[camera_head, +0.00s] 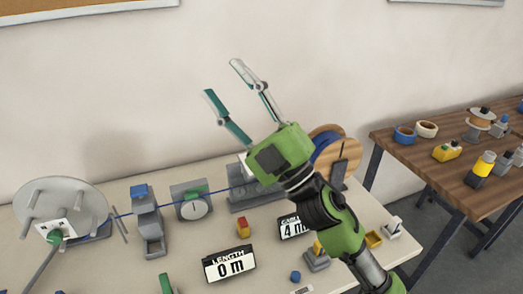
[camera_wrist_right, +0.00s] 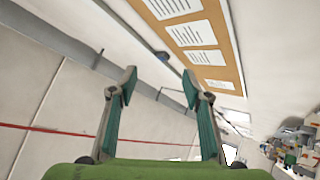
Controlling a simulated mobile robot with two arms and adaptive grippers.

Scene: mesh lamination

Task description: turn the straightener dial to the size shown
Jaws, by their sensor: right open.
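My right gripper (camera_head: 222,78) is open and empty, raised above the table with its fingers pointing up toward the wall. In the right wrist view its fingers (camera_wrist_right: 159,75) stand apart with nothing between them. A grey block on the blue cable line, likely the straightener (camera_head: 243,203), sits below and partly behind my gripper; I cannot make out its dial. A grey unit with a round white dial face (camera_head: 194,209) stands left of it. A black sign (camera_head: 293,228) reads "4 m", its right part hidden by my arm. My left gripper is not in view.
A grey disc reel (camera_head: 60,203) stands at the left of the pale table, and a wooden spool (camera_head: 345,148) at the right. Small coloured blocks lie in front. A brown table (camera_head: 425,163) with parts stands right.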

